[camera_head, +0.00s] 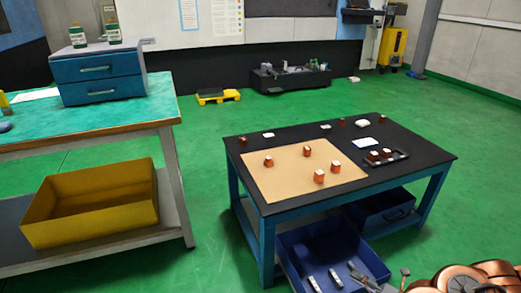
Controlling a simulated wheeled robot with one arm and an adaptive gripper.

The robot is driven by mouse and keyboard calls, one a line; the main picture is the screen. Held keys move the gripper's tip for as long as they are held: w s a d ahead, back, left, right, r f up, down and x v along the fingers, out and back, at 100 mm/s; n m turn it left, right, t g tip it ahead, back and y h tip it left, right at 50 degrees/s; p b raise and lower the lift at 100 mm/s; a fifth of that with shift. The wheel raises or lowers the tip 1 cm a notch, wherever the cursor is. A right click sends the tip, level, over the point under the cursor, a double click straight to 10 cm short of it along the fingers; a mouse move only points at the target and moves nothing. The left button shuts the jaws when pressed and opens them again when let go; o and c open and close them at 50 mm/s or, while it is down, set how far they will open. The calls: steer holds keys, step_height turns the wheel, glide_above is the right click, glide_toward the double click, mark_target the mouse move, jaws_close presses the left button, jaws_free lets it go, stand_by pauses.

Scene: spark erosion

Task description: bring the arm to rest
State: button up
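Copper-coloured links of my arm (480,277) show at the bottom right corner, low in front of the black-topped table. Grey metal parts, apparently of my gripper (368,281), show left of them at the bottom edge, overlapping the view of the blue bin. The lower part is cut off by the frame. I cannot tell whether the fingers are open or shut, or whether they hold anything.
The black-topped table (410,144) bears a tan mat (280,178) with several copper blocks, and a black tray (397,161) with more blocks. A blue bin (310,240) is below its front. A green-topped bench (80,122) stands left. Green floor between is clear.

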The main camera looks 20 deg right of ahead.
steer(key=w+a+r+n+g+y+p, duration=0.3)
steer(key=a+r+n, duration=0.3)
steer(key=r, duration=0.3)
steer(key=w+a+r+n+g+y+p, duration=0.25)
steer(key=a+r+n, duration=0.25)
steer(key=r, duration=0.4)
steer(key=s+a+r+n+g+p, duration=0.2)
steer(key=a+r+n+g+p, duration=0.2)
steer(key=a+r+n, duration=0.35)
steer(key=s+a+r+n+g+p, duration=0.2)
steer(key=a+r+n+g+p, duration=0.25)
steer(key=a+r, duration=0.45)
steer(key=s+a+r+n+g+h+p, duration=0.3)
steer(key=s+r+n+p, duration=0.15)
steer(key=r+n, duration=0.3)
steer(key=s+d+r+n+h+p, duration=0.2)
steer(key=s+r+n+h+p, duration=0.8)
steer(key=r, duration=0.8)
steer(key=s+n+p, duration=0.3)
steer(key=s, duration=0.2)
steer(key=shift+s+d+r, duration=0.2)
steer(key=shift+s+d, duration=0.1)
steer(key=shift+s, duration=0.1)
